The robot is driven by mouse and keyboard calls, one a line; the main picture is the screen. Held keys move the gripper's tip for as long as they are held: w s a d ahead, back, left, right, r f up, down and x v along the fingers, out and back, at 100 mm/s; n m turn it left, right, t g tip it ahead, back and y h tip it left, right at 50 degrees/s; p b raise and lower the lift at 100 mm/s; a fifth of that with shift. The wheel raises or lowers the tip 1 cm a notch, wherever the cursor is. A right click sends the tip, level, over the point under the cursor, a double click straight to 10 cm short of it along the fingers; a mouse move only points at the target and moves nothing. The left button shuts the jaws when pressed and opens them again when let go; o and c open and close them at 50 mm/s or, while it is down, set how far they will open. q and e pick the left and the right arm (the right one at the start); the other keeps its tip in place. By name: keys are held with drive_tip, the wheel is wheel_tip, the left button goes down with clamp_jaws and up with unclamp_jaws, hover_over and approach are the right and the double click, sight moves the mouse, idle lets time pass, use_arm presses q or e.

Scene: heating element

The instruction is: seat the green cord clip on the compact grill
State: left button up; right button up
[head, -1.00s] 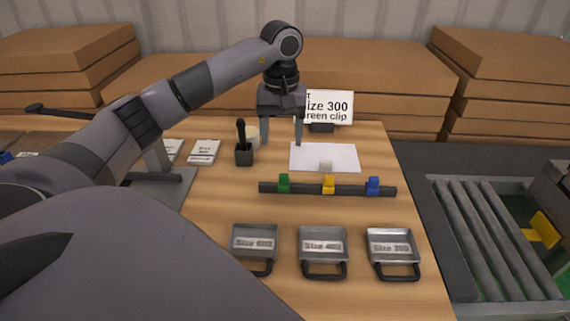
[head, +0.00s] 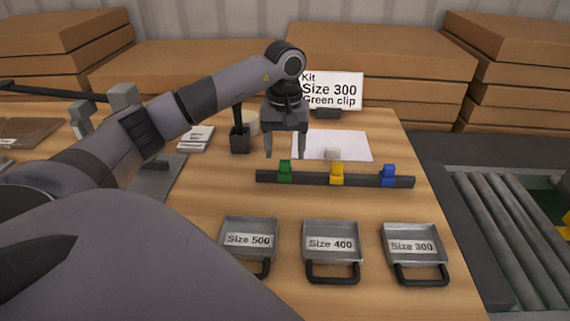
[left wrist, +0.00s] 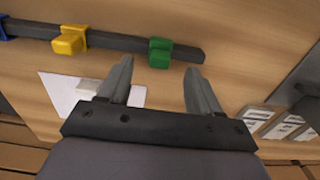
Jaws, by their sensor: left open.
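The green cord clip (head: 285,171) sits at the left end of a dark rail, beside a yellow clip (head: 337,173) and a blue clip (head: 388,175). It also shows in the left wrist view (left wrist: 160,53), just beyond my fingertips. My left gripper (head: 285,155) is open and empty, pointing down above and slightly behind the green clip. In the left wrist view (left wrist: 158,80) its fingers are apart with nothing between them. I cannot make out a compact grill for certain. Three metal trays with dark handles read Size 500 (head: 248,228), Size 400 (head: 331,231) and Size 300 (head: 413,232). My right gripper is not visible.
The dark rail (head: 310,178) crosses the wooden table. A sign (head: 333,90) reads "Kit Size 300 Green clip". A white sheet (head: 350,143), a black holder (head: 240,140) and labelled cards (head: 196,138) lie behind. A roller conveyor (head: 510,230) stands at right. Table is clear between rail and trays.

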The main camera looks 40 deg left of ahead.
sight(285, 161)
use_arm(q)
wheel_tip(285, 161, down, 4)
drive_tip(key=shift+f, duration=0.15)
drive_tip(key=c, duration=1.1)
